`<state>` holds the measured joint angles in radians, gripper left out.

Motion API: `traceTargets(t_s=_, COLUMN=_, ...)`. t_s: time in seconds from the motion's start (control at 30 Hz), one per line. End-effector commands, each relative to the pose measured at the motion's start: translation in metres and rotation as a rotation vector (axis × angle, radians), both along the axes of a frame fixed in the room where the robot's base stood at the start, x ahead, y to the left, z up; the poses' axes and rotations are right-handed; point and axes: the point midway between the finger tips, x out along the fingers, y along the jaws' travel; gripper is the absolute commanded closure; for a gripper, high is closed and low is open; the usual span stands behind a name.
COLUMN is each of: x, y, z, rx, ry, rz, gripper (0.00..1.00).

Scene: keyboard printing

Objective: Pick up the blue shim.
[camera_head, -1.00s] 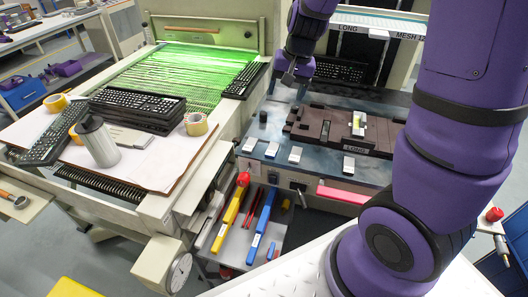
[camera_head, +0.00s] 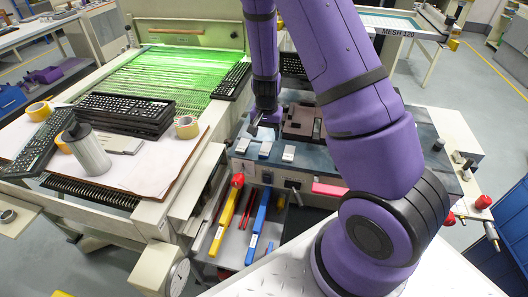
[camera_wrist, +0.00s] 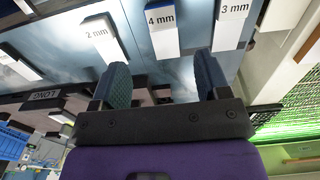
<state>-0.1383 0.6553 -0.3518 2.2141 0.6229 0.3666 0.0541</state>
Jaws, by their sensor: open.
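My gripper (camera_head: 264,127) is open and empty, above the bench's back-left part, well up from the tray. In the wrist view its two fingers (camera_wrist: 162,76) stand apart with nothing between them. Beyond them are white-topped blocks marked 2 mm (camera_wrist: 97,33), 4 mm (camera_wrist: 161,20) and 3 mm (camera_wrist: 233,12).
A yellow strip (camera_head: 226,223) with a red end lies left of the blue strip. A pink-red bar (camera_head: 329,189) is at the bench front. A brown block (camera_head: 300,122) stands on the bench, partly behind my arm. The green-lit machine (camera_head: 185,72) is at left.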

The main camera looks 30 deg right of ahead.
Motion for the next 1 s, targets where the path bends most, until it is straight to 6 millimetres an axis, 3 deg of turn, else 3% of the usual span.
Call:
traceTargets(t_s=0.33, x=0.0, y=0.002, z=-0.028, rx=0.001, ry=0.002, rz=-0.001, gripper=0.31)
traceTargets(t_s=0.6, x=0.001, y=0.005, z=-0.063, rx=0.001, ry=0.001, rz=-0.002, gripper=0.31)
traceTargets(t_s=0.93, x=0.001, y=0.006, z=-0.069, rx=0.001, ry=0.0, rz=0.001, gripper=0.31)
traceTargets(t_s=1.0, x=0.001, y=0.006, z=-0.069, rx=0.001, ry=0.0, rz=0.001, gripper=0.45)
